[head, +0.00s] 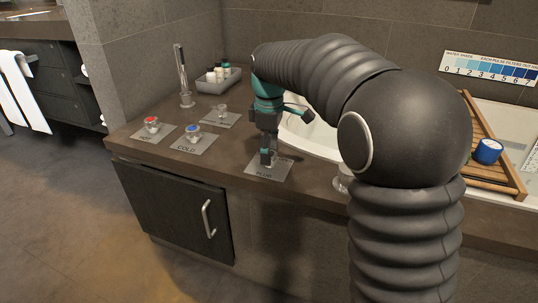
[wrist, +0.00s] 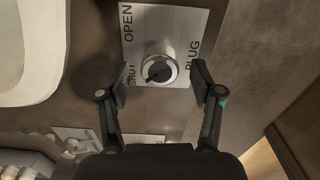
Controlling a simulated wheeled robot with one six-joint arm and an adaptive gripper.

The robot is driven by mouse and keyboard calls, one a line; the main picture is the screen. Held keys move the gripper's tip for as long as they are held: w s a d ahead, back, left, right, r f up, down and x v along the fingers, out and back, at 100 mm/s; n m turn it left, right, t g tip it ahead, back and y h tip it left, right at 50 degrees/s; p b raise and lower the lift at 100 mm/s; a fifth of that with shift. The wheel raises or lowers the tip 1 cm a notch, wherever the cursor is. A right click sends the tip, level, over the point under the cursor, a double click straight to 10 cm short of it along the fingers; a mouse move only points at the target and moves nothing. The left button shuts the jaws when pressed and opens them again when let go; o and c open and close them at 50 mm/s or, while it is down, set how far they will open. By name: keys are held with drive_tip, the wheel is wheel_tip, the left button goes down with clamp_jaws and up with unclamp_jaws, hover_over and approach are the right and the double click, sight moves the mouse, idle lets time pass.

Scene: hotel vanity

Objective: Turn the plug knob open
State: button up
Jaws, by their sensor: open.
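The plug knob (wrist: 159,70) is a round metal knob with a dark mark on top, in the middle of the wrist view. It sits on a square metal plate (wrist: 178,22) lettered OPEN, SHUT and PLUG. The dark mark seems to lean towards the SHUT side, but its exact angle is hard to read. My gripper (wrist: 161,80) is open, with one fingertip on each side of the knob and a gap visible on both sides. In the head view my gripper (head: 268,158) points down over the plug plate (head: 265,174) and hides most of the knob.
The red-topped hot knob (head: 151,124), blue-topped cold knob (head: 193,132) and another knob (head: 223,114) stand to the left on the counter. A grey tray (head: 218,84) of bottles is behind. The tub (head: 310,137), wooden rack (head: 492,150) and blue jar (head: 488,151) lie right.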

drive_tip(key=shift+f, duration=0.55)
drive_tip(key=c, duration=1.1)
drive_tip(key=shift+c, duration=0.2)
